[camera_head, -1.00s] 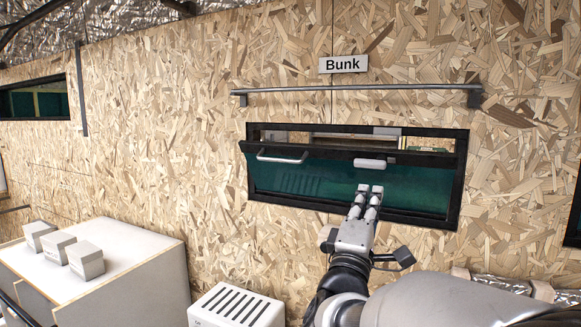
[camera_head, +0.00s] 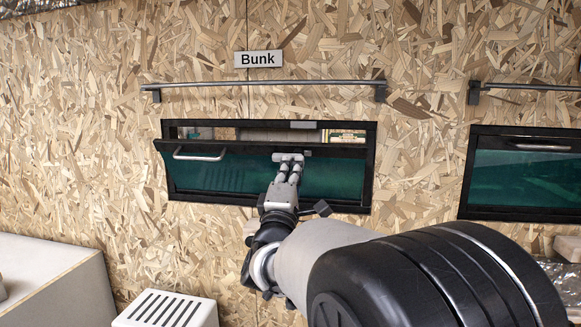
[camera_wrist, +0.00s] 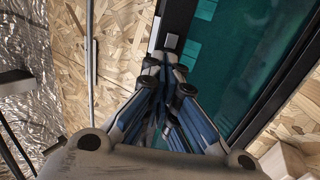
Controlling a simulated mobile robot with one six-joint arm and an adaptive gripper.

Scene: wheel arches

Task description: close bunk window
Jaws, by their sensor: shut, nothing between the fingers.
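The bunk window (camera_head: 240,178) is a dark-framed green pane below the sign "Bunk" (camera_head: 258,58). Its top edge is tilted out from the wall, leaving an open gap above it. A light bar handle (camera_head: 200,154) is on the left of the top rail. A small pale latch block (camera_head: 300,154) sits on the rail right of centre. My gripper (camera_head: 289,160) is shut and empty, with its fingertips at the rail by that block; I cannot tell if they touch it. In the wrist view the gripper (camera_wrist: 160,70) overlaps the frame edge beside the green pane (camera_wrist: 215,60).
A metal rail (camera_head: 265,84) runs along the wall above the window. A second window (camera_head: 525,175) is to the right. A white cabinet (camera_head: 45,275) and a slotted white box (camera_head: 165,310) stand at lower left.

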